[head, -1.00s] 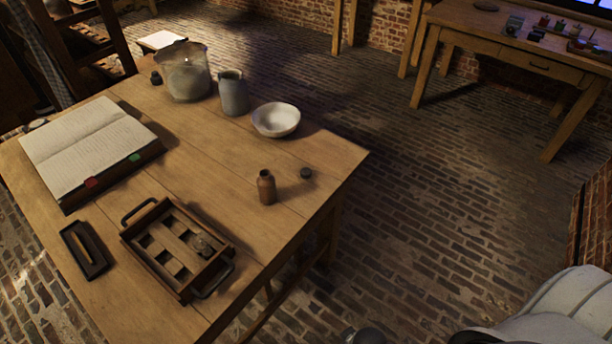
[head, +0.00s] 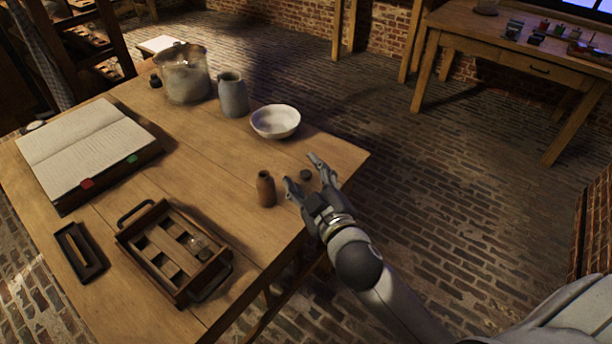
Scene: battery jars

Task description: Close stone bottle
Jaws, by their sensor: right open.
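A small brown stone bottle (head: 265,189) stands upright near the right edge of the wooden table, its mouth uncovered. A small dark round piece, looking like a stopper or cap (head: 305,175), lies on the table to its right. My right gripper (head: 303,170) reaches in from the lower right with its fingers spread. In the picture the dark cap shows between the fingers, and the left finger is close beside the bottle. I cannot tell how high the fingers are above the table. My left gripper is not in view.
Bare tabletop lies left of the bottle.

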